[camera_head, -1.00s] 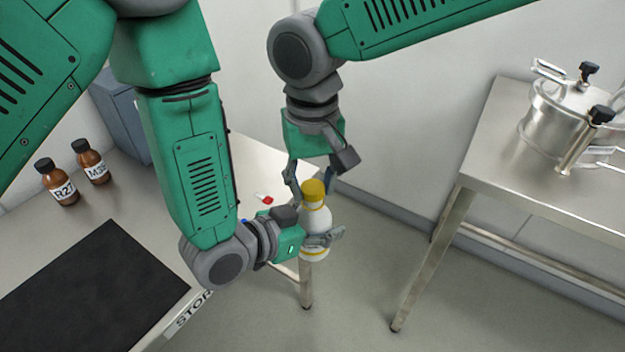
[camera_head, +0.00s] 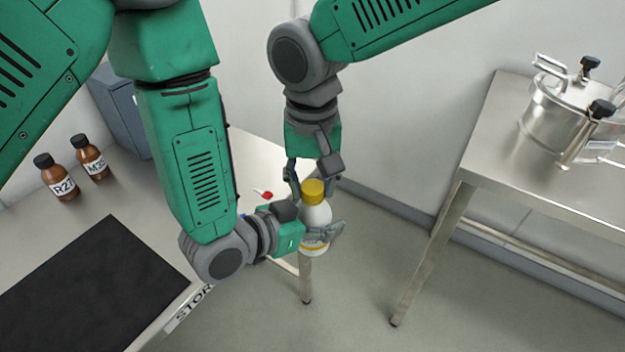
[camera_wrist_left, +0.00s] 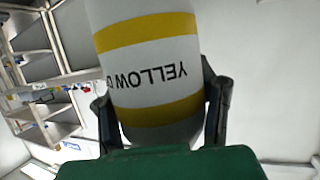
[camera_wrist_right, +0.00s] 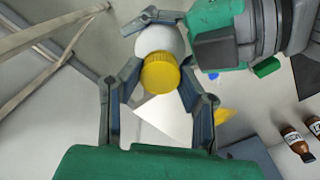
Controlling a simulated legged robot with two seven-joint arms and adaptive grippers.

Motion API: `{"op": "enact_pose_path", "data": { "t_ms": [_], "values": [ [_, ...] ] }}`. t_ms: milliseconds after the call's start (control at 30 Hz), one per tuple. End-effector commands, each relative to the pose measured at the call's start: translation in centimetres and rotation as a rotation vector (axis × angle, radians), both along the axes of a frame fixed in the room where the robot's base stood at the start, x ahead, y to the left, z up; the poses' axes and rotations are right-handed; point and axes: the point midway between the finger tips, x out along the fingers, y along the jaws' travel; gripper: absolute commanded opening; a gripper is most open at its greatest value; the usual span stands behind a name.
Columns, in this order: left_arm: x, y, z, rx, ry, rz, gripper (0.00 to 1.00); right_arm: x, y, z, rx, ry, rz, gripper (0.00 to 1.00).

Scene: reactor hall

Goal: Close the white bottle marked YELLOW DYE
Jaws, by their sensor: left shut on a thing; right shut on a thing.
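The white bottle (camera_head: 316,217) has yellow bands and a yellow cap (camera_head: 314,190) on its top. Its lettering shows upside down as "YELLOW D..." on its side (camera_wrist_left: 150,72) in the left wrist view. My left gripper (camera_head: 325,236) is shut around the bottle's lower body and holds it in the air beyond the table's edge. My right gripper (camera_head: 311,185) comes from above with its fingers on both sides of the cap, shut on it. In the right wrist view the cap (camera_wrist_right: 160,73) sits between the fingertips, over the bottle's white shoulder (camera_wrist_right: 160,38). The threads are hidden.
Brown bottles (camera_head: 57,178) (camera_head: 89,158) and a black mat (camera_head: 85,290) are on the left table. A small red-and-white item (camera_head: 265,195) lies near its edge. A steel pot (camera_head: 560,115) stands on the right table (camera_head: 510,160). Open floor lies between the tables.

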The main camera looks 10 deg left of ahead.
Motion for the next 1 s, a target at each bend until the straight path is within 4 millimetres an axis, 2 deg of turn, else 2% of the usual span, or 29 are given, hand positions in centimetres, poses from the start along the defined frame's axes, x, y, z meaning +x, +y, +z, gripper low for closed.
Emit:
{"op": "enact_pose_path", "data": {
  "t_ms": [100,300,333,367,400,733,1000],
  "values": [
    [0.1,0.0,0.1,-0.001,-0.002,0.001,0.0,0.0,0.0,0.0,0.001,-0.001,-0.074,0.18],
    [0.1,0.0,0.0,0.0,-0.001,0.001,0.0,0.0,0.0,0.0,0.003,0.0,-0.072,0.18],
    [0.1,0.0,0.0,0.0,-0.001,0.001,0.0,0.0,0.0,0.0,0.003,0.0,-0.072,0.38],
    [0.1,0.0,0.0,0.0,-0.001,0.001,0.0,0.0,0.0,0.0,0.003,0.0,-0.072,0.49],
    [0.1,0.0,0.0,0.0,-0.001,0.001,0.0,0.0,0.0,0.0,0.003,-0.001,-0.071,0.52],
    [0.1,0.0,0.0,0.0,-0.001,0.001,0.0,0.1,0.0,0.5,0.002,-0.002,-0.07,0.52],
    [0.1,0.0,0.1,-0.001,-0.002,0.001,0.0,0.1,0.1,3.9,0.003,-0.004,-0.071,0.52]
  ]
}}
